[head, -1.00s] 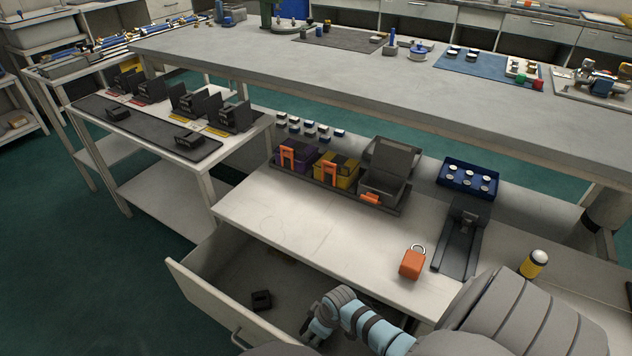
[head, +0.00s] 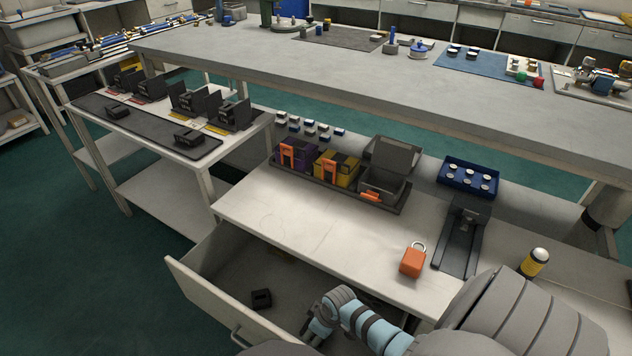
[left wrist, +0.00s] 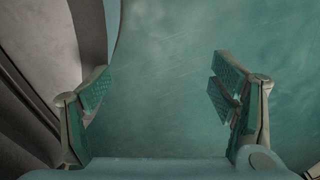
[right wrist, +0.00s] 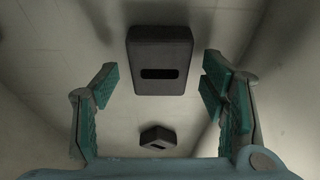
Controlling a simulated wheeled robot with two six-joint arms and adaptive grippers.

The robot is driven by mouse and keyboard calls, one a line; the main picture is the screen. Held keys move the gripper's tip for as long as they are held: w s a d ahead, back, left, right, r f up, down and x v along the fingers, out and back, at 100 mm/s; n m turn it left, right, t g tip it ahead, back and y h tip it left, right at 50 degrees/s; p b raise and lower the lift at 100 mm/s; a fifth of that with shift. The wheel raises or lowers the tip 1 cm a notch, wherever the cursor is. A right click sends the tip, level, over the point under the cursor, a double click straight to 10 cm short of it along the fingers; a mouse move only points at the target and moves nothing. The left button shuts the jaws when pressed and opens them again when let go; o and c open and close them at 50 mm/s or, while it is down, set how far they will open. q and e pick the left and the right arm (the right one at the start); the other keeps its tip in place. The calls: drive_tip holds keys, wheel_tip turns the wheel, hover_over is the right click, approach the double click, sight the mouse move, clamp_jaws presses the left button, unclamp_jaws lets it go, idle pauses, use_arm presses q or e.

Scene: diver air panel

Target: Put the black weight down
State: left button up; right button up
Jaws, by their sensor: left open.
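Two black blocks show in the right wrist view, and I cannot tell for sure which is the black weight. The larger, nearer block (right wrist: 160,60) has a dark slot and appears between my right gripper's fingers, with a gap on each side. The smaller block (right wrist: 157,137) lies farther off on the pale surface. My right gripper (right wrist: 160,85) is open; in the head view it is mostly hidden below my wrist. One black block (head: 261,299) lies in the open drawer (head: 215,305). My left gripper (left wrist: 160,85) is open and empty, above green floor.
The white worktop (head: 300,225) above the drawer holds an orange padlock (head: 412,261), a dark rail stand (head: 462,240), a tray of coloured boxes (head: 340,185) and a yellow-black cylinder (head: 533,263). A side table (head: 150,135) with black holders stands at left. The worktop's middle is clear.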

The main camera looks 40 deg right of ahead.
sight(326, 340)
drive_tip(key=p+v, duration=0.2)
drive_tip(key=v, duration=0.1)
drive_tip(key=shift+w+r+p, duration=0.15)
drive_tip(key=shift+r+p, duration=0.2)
drive_tip(key=shift+p, duration=0.05)
use_arm(q)
wheel_tip(326, 340, up, 8)
drive_tip(key=s+d+p, duration=0.2)
drive_tip(key=p, duration=0.3)
drive_tip(key=shift+s+d+f+n+g+p, duration=0.15)
drive_tip(key=shift+s+d+n+g+p, duration=0.1)
drive_tip(key=shift+s+n+g+p, duration=0.1)
use_arm(e)
drive_tip(key=v, duration=0.9)
drive_tip(key=shift+r, duration=0.2)
use_arm(q)
drive_tip(key=shift+a, duration=0.15)
